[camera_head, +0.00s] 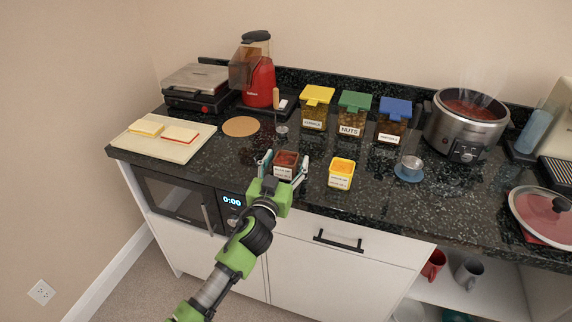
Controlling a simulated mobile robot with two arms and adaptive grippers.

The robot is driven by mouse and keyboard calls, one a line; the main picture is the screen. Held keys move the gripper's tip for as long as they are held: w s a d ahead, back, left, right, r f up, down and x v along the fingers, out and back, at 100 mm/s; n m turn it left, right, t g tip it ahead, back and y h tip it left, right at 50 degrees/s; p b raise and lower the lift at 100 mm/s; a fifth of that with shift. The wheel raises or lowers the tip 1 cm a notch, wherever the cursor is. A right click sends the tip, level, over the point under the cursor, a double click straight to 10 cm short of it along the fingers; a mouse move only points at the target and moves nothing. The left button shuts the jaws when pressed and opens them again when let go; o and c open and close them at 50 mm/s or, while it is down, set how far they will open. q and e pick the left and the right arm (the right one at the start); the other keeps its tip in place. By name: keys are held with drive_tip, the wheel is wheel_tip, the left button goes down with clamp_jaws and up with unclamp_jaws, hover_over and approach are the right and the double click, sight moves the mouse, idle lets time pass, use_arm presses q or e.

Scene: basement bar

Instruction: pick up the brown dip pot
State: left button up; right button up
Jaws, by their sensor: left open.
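The brown dip pot (285,160) stands on the dark counter near its front edge. It has a reddish-brown filling and a white label on its front. My left gripper (284,167) reaches in from the front left. Its two fingers are open, one on each side of the brown pot. I cannot tell whether either finger touches the pot. The gripper's body hides the pot's lower part. My right gripper is not in view.
A yellow dip pot (341,174) stands just right of the brown one. Behind are jars with yellow (316,108), green (353,113) and blue (393,120) lids. A cork mat (240,126) lies left; a slow cooker (465,125) stands right. A cutting board (164,145) is far left.

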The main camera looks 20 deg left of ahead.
use_arm(q)
drive_tip(key=c, duration=1.4)
drive_tip(key=shift+r, duration=0.1)
